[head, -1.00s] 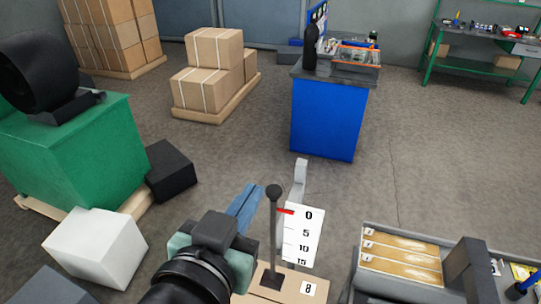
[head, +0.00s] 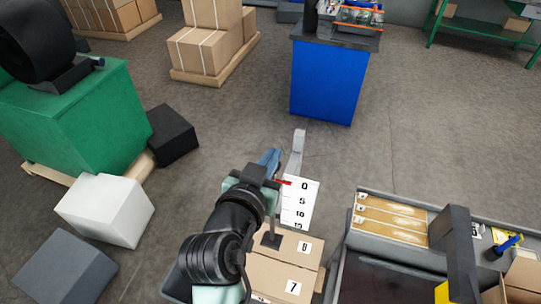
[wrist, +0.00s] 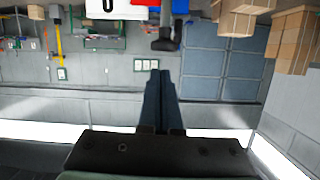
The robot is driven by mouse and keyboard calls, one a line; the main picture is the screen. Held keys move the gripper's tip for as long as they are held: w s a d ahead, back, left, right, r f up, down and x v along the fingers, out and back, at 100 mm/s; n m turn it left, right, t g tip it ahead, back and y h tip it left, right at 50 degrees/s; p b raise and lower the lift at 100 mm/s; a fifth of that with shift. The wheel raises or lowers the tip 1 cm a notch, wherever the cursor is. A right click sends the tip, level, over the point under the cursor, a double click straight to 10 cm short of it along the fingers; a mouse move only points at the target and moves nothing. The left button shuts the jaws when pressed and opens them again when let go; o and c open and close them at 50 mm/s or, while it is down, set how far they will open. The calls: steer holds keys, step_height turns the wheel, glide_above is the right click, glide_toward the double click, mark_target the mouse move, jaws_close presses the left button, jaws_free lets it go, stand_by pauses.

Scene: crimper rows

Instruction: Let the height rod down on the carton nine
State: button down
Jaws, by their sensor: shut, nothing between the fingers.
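The height rod (head: 276,214) stands upright, partly hidden behind my arm; its top knob is covered in the head view. Its dark foot (head: 271,241) is over the carton labelled 8 (head: 291,239); I cannot tell whether they touch. Its red pointer (head: 284,182) is near 0 on the white scale card (head: 300,204). No label 9 is readable. My gripper (head: 272,153) is shut and empty, its blue fingers just beyond the rod's hidden top.
A carton labelled 7 (head: 283,279) is nearer than carton 8. A grey post (head: 298,145) stands behind the card. At right is a bench (head: 376,243) with several flat cartons (head: 392,221).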

steer(key=shift+s+a+f, duration=0.1)
steer(key=shift+f, duration=0.65)
steer(key=shift+f, duration=0.1)
step_height(320, 180, down, 15)
steer(key=b, duration=1.4)
